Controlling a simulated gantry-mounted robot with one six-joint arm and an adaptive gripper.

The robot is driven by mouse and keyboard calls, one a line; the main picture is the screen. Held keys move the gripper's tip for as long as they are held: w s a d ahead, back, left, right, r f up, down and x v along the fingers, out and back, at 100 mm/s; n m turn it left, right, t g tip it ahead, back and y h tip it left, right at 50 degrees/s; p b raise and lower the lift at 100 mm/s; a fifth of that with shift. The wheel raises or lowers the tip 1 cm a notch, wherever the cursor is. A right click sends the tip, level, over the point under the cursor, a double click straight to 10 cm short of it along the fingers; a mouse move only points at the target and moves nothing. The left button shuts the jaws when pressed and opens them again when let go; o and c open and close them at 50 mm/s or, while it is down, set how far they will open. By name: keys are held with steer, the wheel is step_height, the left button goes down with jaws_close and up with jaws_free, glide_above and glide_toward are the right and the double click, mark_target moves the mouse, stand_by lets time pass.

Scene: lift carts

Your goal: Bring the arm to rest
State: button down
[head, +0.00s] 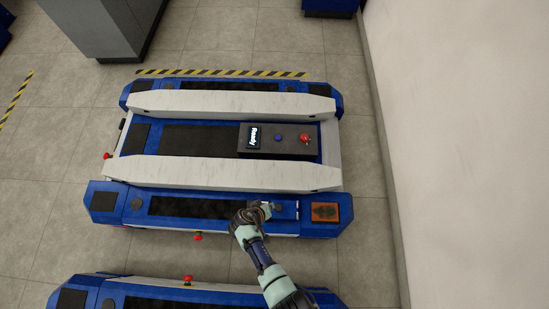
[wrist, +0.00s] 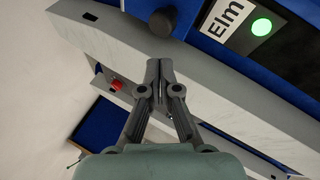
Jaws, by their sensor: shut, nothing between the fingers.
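My gripper (head: 266,208) is over the front blue section of the lift cart (head: 320,178), near its right end. In the wrist view my gripper (wrist: 158,72) has its two fingers together with nothing between them. Behind the fingertips in that view are a pale grey rail (wrist: 105,42), a label reading "Elm" (wrist: 228,22), a lit green round light (wrist: 261,27) and a dark round knob (wrist: 160,22). I cannot tell whether the fingertips touch anything. My arm reaches in from the bottom of the head view.
An orange-brown pad (head: 325,212) lies right of my gripper. Another cart (head: 150,292) is in front. A white wall (head: 460,150) stands right.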

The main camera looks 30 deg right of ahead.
steer(key=a+r+p, duration=0.1)
steer(key=a+r, duration=0.1)
steer(key=a, duration=0.5)
steer(key=shift+w+a+r, duration=0.25)
steer(key=shift+w+a, duration=0.1)
steer(key=shift+w, duration=0.05)
steer(key=w+a+r+t+y+p, duration=0.1)
steer(key=w+r+t+y+p, duration=0.3)
steer(key=r, duration=1)
steer(key=w+a+r+t+p, duration=0.1)
steer(key=w+r, duration=0.5)
steer(key=r, duration=0.8)
steer(key=s+r+n+t+p, duration=0.1)
steer(key=s+r+t+p, duration=0.1)
steer(key=r+p, duration=1.1)
steer(key=s+r+n+t+y+p, duration=0.1)
steer(key=r+p, duration=1.2)
steer(key=r, duration=1.7)
steer(key=s+r+t+y+p, duration=0.1)
steer(key=s+r+t+p, duration=0.2)
steer(key=r+p, duration=1.1)
step_height(320, 180, up, 7)
steer(key=shift+s+r+n, duration=0.15)
steer(key=shift+s+n, duration=0.2)
steer(key=shift+n, duration=0.05)
